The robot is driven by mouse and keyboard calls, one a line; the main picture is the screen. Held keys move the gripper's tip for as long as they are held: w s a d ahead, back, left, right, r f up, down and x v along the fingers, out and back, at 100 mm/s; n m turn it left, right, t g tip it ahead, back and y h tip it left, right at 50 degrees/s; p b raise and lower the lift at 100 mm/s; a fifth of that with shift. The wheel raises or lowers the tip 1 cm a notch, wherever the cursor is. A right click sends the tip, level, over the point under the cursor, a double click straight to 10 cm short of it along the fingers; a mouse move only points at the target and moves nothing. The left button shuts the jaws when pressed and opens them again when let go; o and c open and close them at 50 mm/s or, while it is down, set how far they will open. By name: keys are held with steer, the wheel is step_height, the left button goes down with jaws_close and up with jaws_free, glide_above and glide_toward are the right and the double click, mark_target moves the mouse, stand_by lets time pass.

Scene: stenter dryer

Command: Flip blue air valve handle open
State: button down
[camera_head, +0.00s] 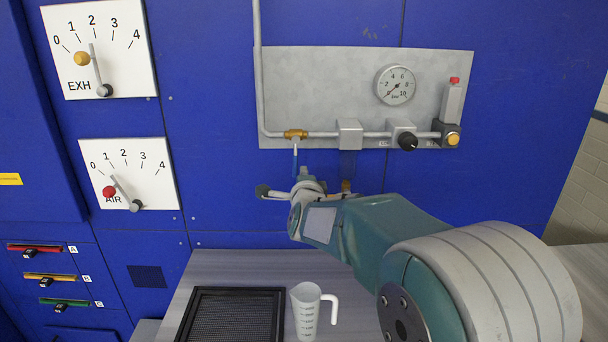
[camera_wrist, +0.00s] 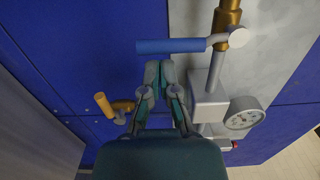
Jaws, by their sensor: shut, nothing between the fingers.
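The air valve has a brass body (camera_head: 296,134) on the grey pipe. Its blue handle (camera_head: 295,161) hangs straight down from it in the head view. In the wrist view the blue handle (camera_wrist: 168,46) lies across the picture, joined by a grey lever to the brass valve body (camera_wrist: 229,28). My gripper (camera_wrist: 158,70) is shut and empty, with its fingertips just beside the handle. Whether they touch it cannot be told. In the head view my gripper (camera_head: 303,176) is small, just below the handle's lower end, and its fingers are hard to make out.
A pressure gauge (camera_head: 396,85), a black knob (camera_head: 407,141) and a yellow button (camera_head: 453,139) are on the panel to the right. An orange-handled fitting (camera_wrist: 103,103) is near my gripper. A bench below holds a black tray (camera_head: 190,312) and a measuring jug (camera_head: 306,309).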

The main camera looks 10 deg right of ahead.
steer(key=shift+a+m, duration=0.35)
steer(key=shift+m, duration=0.35)
steer(key=w+a+r+m+h, duration=0.1)
steer(key=a+r+m, duration=0.4)
steer(key=m, duration=1)
steer(key=a, duration=0.3)
steer(key=shift+w+m, duration=0.35)
steer(key=shift+m, duration=0.05)
steer(key=shift+a+r, duration=0.1)
steer(key=shift+r, duration=0.1)
